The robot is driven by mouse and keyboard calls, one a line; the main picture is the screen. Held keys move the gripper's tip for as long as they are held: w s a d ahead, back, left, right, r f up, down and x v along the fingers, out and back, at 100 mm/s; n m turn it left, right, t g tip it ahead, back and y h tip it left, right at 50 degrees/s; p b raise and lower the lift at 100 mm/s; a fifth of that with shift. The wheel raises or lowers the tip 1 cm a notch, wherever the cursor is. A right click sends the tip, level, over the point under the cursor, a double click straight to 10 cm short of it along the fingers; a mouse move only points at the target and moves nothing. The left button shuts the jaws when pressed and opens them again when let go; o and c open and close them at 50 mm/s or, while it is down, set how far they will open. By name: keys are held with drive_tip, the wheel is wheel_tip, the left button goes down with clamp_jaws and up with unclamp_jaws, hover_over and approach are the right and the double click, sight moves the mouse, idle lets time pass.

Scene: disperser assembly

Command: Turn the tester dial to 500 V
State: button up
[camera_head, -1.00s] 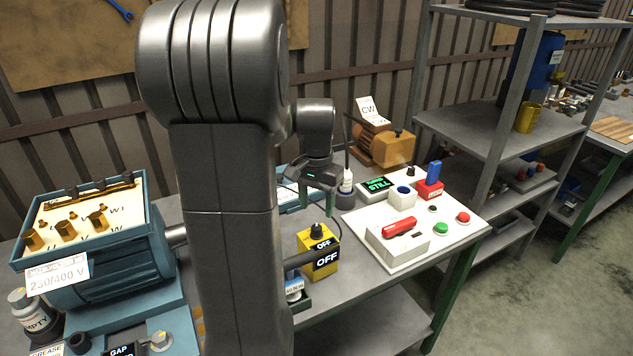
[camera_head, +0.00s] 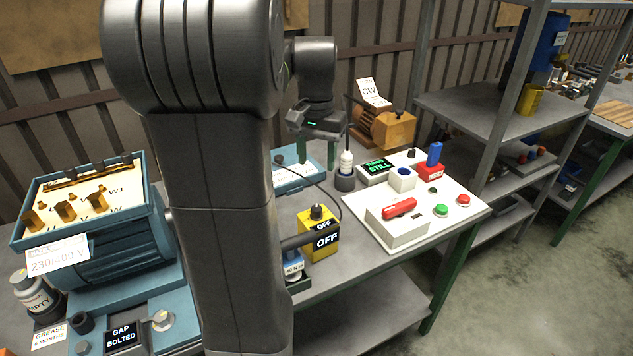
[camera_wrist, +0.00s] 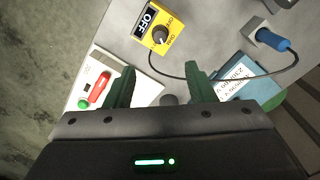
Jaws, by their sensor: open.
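The yellow tester (camera_head: 318,236) stands on the bench, with a black dial (camera_head: 316,211) on top and an "OFF" label on its front. In the wrist view the tester (camera_wrist: 144,44) is at the top, and its dial (camera_wrist: 160,36) has an "OFF" mark to its left and small voltage marks, too small to read surely, below and right. My gripper (camera_head: 318,152) is above the bench, behind the tester and apart from it.
A cable runs from the tester to a blue-handled probe (camera_wrist: 273,40). A white panel (camera_head: 452,220) with a red switch and buttons lies right of the tester. A bottle (camera_head: 346,165) stands near my gripper. The blue motor (camera_head: 115,250) is at left.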

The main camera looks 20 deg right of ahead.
sight(316, 208)
wheel_tip(316, 208, down, 14)
drive_tip(key=n+b, duration=0.2)
drive_tip(key=n, duration=1)
drive_tip(key=shift+r+b, duration=0.1)
drive_tip(key=shift+b, duration=0.2)
drive_tip(key=c, duration=1)
